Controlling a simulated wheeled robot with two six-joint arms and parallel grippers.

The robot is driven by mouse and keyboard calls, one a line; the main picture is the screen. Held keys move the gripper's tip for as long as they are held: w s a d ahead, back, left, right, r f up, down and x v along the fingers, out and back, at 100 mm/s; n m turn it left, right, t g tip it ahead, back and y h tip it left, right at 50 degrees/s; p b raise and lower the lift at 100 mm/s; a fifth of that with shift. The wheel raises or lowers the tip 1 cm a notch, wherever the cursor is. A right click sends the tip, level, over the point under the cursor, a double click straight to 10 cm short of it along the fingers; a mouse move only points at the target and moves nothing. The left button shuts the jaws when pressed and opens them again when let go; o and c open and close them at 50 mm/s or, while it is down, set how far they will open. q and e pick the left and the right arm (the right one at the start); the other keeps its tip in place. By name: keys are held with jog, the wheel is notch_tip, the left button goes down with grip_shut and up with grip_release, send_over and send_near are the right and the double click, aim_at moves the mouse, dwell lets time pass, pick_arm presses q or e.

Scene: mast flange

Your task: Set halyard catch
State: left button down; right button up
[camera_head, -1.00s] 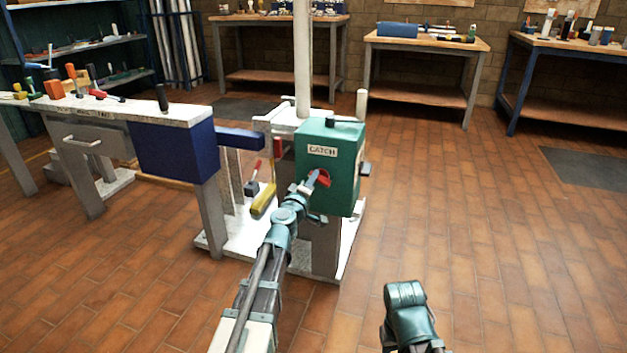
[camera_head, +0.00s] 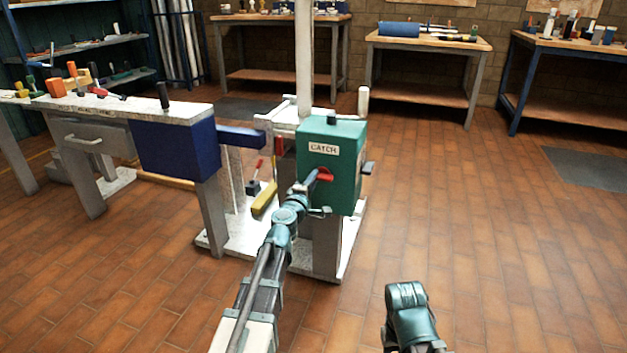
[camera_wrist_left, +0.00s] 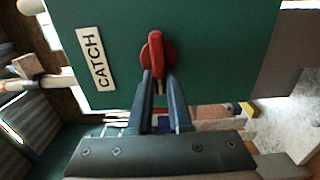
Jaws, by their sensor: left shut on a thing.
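The green catch box (camera_head: 346,180) is fixed at the foot of the white mast (camera_head: 304,60) and bears a CATCH label (camera_head: 323,149). Its red handle (camera_head: 326,174) sits on the front face below the label and lies about level. In the left wrist view the red handle (camera_wrist_left: 155,54) stands on a round red base, roughly in line with the label's lettering. My left gripper (camera_head: 312,183) is shut on the handle; its two dark fingers (camera_wrist_left: 160,84) flank the handle's near end and hide part of it. My right gripper is not in view; only part of that arm shows.
A white bench with a blue block (camera_head: 177,150) and loose tools stands left of the mast stand. A yellow-handled piece (camera_head: 264,198) is close to the box's left. The tiled floor (camera_head: 460,200) to the right is clear. Workbenches line the back wall.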

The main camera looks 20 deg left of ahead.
pick_arm(q)
jog(key=shift+s, duration=0.1)
jog(key=c, duration=0.8)
grip_release()
jog(key=shift+c, duration=0.2)
